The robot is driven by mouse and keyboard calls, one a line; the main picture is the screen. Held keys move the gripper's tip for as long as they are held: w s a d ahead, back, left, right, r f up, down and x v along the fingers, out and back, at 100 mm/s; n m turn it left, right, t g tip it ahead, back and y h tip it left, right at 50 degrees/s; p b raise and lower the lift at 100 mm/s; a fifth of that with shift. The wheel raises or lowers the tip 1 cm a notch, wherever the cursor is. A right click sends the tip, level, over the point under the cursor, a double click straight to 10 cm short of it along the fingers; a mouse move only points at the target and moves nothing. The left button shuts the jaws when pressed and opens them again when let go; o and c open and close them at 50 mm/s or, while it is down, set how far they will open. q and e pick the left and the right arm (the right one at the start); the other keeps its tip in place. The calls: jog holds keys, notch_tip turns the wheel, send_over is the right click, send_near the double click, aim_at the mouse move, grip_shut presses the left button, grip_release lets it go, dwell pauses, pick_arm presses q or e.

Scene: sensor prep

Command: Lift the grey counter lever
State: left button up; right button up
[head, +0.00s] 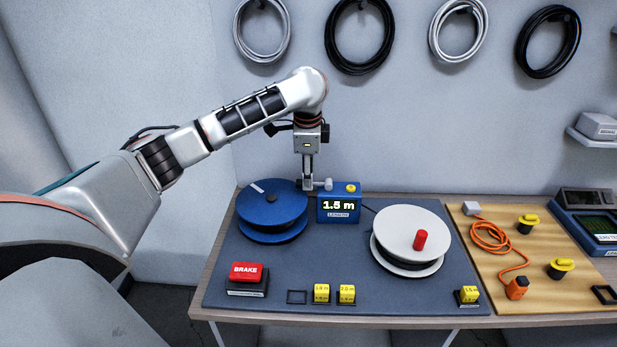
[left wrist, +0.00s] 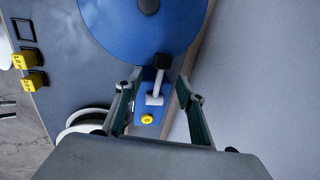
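The blue length counter (head: 338,208) stands between the two reels, shows "1.5 m" and has a yellow button on top. Its grey lever (head: 326,184) sticks out at the counter's upper left. In the left wrist view the lever (left wrist: 156,92) is a pale bar with a crosspiece, lying between my finger lines. My left gripper (head: 307,186) points down just left of the counter, close to the lever. In the left wrist view its fingers (left wrist: 158,85) are apart, one on each side of the lever. Contact cannot be made out. My right gripper is not in view.
A blue reel (head: 270,208) is left of the counter and a white reel (head: 408,233) right. A red brake button (head: 247,273) and yellow tags (head: 322,292) lie along the front of the dark mat (head: 390,293). The wall is close behind the table.

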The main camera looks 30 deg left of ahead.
pick_arm(q)
jog(key=shift+w+f, duration=0.15)
jog(key=shift+f, duration=0.75)
jog(key=shift+a, duration=0.1)
grip_shut()
jog(key=shift+r, duration=0.15)
jog(key=shift+w+d+r+g+y, duration=0.2)
jog(key=shift+d+r+g+y, duration=0.15)
jog(key=shift+y, duration=0.4)
jog(key=shift+w+d+r+g+y, duration=0.2)
jog(key=shift+r+g+y, duration=0.25)
jog(key=shift+y, duration=0.3)
jog(key=shift+w+d+r+m+g+y, duration=0.2)
jog(key=shift+d+r+g+y, duration=0.15)
jog(key=shift+y, duration=0.35)
jog(key=shift+w+d+r+m+g+y, duration=0.1)
jog(key=shift+d+r+m+g+y, duration=0.1)
jog(key=shift+g+y, duration=0.4)
grip_release()
